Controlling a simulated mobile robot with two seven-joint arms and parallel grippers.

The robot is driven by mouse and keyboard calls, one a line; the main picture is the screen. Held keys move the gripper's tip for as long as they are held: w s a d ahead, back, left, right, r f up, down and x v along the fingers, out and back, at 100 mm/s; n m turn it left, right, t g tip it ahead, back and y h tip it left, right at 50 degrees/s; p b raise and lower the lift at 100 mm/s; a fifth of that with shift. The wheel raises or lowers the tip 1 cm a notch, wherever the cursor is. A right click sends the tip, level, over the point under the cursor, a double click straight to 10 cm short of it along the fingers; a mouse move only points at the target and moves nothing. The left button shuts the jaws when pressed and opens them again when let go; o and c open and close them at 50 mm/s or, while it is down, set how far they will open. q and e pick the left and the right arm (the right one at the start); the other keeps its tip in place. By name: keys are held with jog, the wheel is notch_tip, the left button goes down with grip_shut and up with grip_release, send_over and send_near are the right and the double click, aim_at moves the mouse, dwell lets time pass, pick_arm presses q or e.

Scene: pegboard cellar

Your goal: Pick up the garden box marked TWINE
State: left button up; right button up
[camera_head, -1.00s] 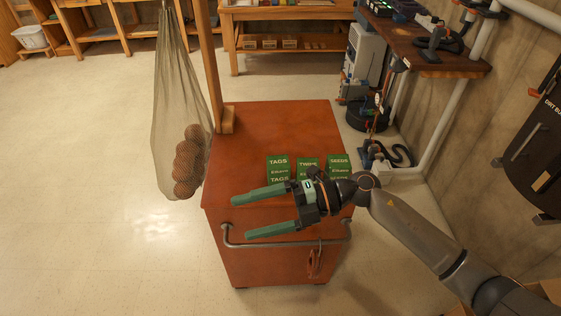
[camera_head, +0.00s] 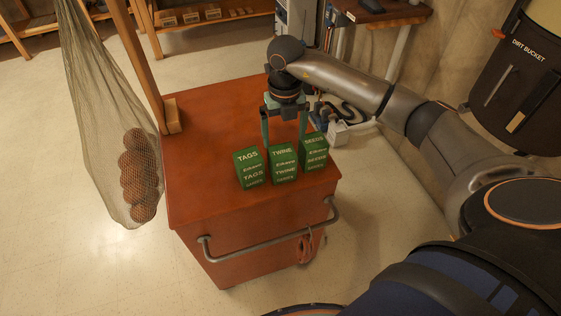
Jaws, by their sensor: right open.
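Three green boxes stand side by side near the front right of the reddish cabinet top (camera_head: 215,130). The TWINE box (camera_head: 284,166) is the middle one, with the TAGS box (camera_head: 249,169) to its left and the SEEDS box (camera_head: 315,152) to its right. My right gripper (camera_head: 285,138) points down just behind the boxes with its two green fingers apart. Its left finger shows behind the gap between TAGS and TWINE, its right finger beside SEEDS. The fingertips are partly hidden by the boxes. Nothing shows between the fingers. My left gripper is not in view.
A wooden post (camera_head: 147,70) stands on the cabinet's left edge, with a net bag of brown balls (camera_head: 138,175) hanging beside it. A metal rail (camera_head: 270,240) runs along the cabinet front. The left half of the top is clear.

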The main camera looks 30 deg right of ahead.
aim_at(282, 151)
jog(key=f, duration=0.6)
jog(key=shift+w+a+f+p, duration=0.1)
jog(key=shift+a+f+p, duration=0.1)
jog(key=shift+f+p, duration=0.15)
jog(key=c, duration=1.2)
jog(key=shift+c, duration=0.4)
jog(key=shift+r, duration=0.1)
